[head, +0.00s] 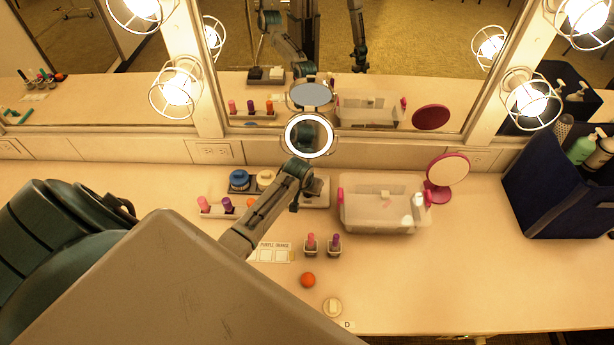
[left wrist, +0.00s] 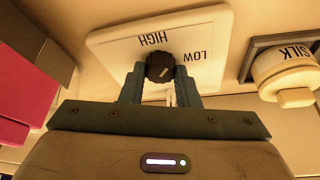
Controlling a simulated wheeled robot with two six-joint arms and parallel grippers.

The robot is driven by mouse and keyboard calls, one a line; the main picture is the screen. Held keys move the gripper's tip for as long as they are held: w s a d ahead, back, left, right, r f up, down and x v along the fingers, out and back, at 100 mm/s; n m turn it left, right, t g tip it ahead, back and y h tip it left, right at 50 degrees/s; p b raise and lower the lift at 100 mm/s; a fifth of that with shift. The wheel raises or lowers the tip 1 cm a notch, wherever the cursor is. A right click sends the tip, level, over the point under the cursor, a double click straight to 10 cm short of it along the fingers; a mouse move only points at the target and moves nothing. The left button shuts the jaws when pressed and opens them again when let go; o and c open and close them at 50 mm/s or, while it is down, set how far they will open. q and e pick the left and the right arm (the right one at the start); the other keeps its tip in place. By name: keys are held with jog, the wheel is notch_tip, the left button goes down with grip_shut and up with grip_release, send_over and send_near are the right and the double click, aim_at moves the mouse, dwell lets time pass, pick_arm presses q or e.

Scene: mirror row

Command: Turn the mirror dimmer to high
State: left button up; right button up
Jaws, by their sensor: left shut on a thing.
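The mirror dimmer is a white plate (left wrist: 210,32) marked HIGH and LOW, with a round black knob (left wrist: 159,67), seen in the left wrist view. A short pale mark on the knob slants toward the LOW side. My left gripper (left wrist: 159,86) is shut on the knob, one finger on each side of it. In the head view my left gripper (head: 301,172) is at the back of the counter below the lit round mirror (head: 309,135), and it hides most of the dimmer. My right gripper does not show directly.
A clear bin (head: 380,222) and a pink-rimmed mirror (head: 447,172) stand to the right. A blue caddy (head: 550,190) holds bottles at far right. Lipstick holders and an orange ball (head: 308,280) are in front. A SILK jar (left wrist: 284,68) is close beside the dimmer.

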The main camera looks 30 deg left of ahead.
pick_arm(q)
jog(key=n, duration=0.2)
jog(key=n+y, duration=0.1)
jog(key=n, duration=0.1)
jog(key=shift+w+d+y, duration=0.1)
jog(key=shift+d+y, duration=0.05)
jog(key=shift+y, duration=0.15)
jog(key=shift+n+g+y, duration=0.5)
jog(key=shift+n+g, duration=0.2)
jog(key=shift+n, duration=1.5)
jog(key=o, duration=1)
jog(key=shift+c, duration=0.2)
jog(key=shift+r, duration=0.1)
jog(key=b+v, duration=0.2)
jog(key=v, duration=0.8)
jog(key=shift+d+r+b, duration=0.2)
jog(key=shift+r+b, duration=0.1)
jog(key=shift+b, duration=0.05)
